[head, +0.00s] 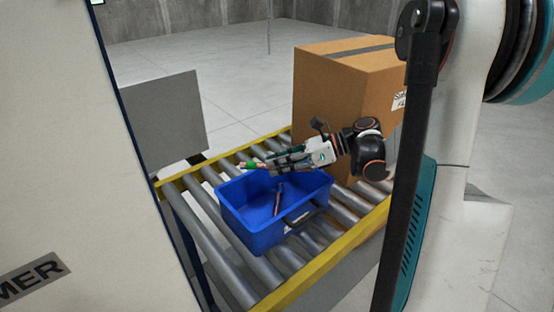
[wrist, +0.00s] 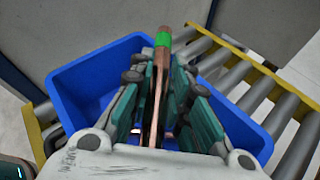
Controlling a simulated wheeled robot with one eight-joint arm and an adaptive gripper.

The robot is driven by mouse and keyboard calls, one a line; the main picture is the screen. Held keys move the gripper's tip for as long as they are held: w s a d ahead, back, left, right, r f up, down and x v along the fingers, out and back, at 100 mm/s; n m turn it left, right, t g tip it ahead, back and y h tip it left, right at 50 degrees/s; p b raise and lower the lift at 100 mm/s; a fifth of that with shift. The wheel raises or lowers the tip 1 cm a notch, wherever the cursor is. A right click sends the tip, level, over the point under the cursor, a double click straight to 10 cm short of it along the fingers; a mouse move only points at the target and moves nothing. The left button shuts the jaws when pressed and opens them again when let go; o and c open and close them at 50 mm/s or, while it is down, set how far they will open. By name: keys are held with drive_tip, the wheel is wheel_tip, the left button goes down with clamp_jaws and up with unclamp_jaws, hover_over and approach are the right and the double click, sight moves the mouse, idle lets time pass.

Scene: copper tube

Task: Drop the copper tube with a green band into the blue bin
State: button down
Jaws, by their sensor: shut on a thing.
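My gripper (head: 280,160) is shut on a copper tube with a green band (head: 253,164). It holds the tube above the blue bin (head: 250,228), near the bin's far side. In the wrist view the tube (wrist: 163,60) sticks out past the fingertips (wrist: 160,82), with the green band near its far end. The blue bin (wrist: 72,92) spreads below and on both sides of the gripper there. Another copper tube (head: 278,200) stands tilted inside the bin in the head view; whether it has a band cannot be told.
The bin sits on a roller conveyor with yellow side rails (head: 330,254). A large cardboard box (head: 335,100) stands on the conveyor behind and right of the bin, close to my arm. A grey panel (head: 165,115) stands at the far left. Bare rollers lie left of the bin.

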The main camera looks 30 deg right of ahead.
wheel_tip(320, 180, down, 4)
drive_tip(key=shift+b, duration=0.95)
drive_tip(key=c, duration=1.4)
unclamp_jaws()
drive_tip(key=shift+c, duration=0.2)
drive_tip(key=v, duration=1.2)
